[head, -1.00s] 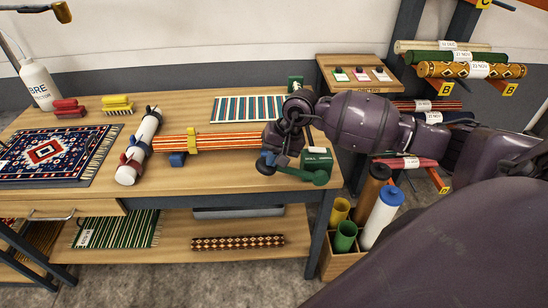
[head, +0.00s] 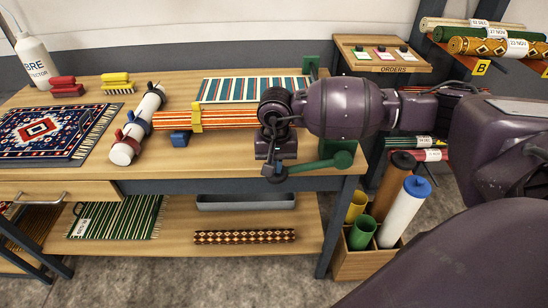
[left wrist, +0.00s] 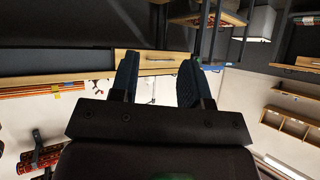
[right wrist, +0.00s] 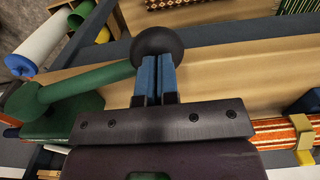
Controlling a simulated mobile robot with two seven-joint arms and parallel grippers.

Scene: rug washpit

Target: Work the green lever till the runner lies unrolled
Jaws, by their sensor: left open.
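The green lever (head: 315,165) sticks out from a green housing at the table's front right corner. In the right wrist view the lever (right wrist: 95,83) ends at a dark round knob (right wrist: 157,44). My right gripper (head: 272,170), its blue fingers (right wrist: 158,75) close together at that end, looks shut on the handle by the knob; the fingers hide the grip itself. The orange striped runner (head: 228,119) stretches from a white roller (head: 139,124) toward my right gripper, a yellow clip (head: 197,118) across it. My left gripper (left wrist: 160,82) is open and empty, away from the lever.
A patterned blue and red rug (head: 45,132) lies at the table's left. A striped mat (head: 238,90) lies behind the runner. A crate (head: 362,262) of tubes stands on the floor at right. Brushes (head: 117,83) and a white bottle (head: 38,62) stand at the back left.

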